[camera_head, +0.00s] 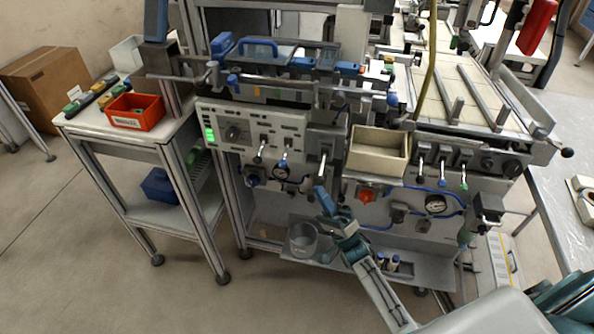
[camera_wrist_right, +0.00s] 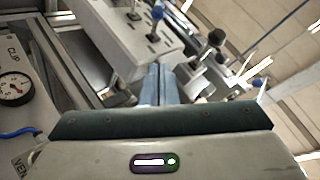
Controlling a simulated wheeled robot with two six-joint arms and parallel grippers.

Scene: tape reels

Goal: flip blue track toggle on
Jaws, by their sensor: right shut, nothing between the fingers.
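A grey control panel (camera_head: 262,135) on the front of the machine carries a lever toggle with a blue tip (camera_head: 284,156), hanging downward in the head view. A blue-tipped toggle (camera_wrist_right: 157,14) shows at the top of the right wrist view. The labels are too small to read. My right gripper (camera_head: 322,194) is below and right of this panel, apart from the toggles. Its blue fingers (camera_wrist_right: 158,72) are together and empty. My left gripper is not in view.
A second toggle row (camera_head: 442,166), also with a blue-tipped lever, is right of the beige bin (camera_head: 378,151). A lever handle (camera_head: 324,160) hangs close above my right gripper. A pressure gauge (camera_head: 436,205) and blue hoses are lower right.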

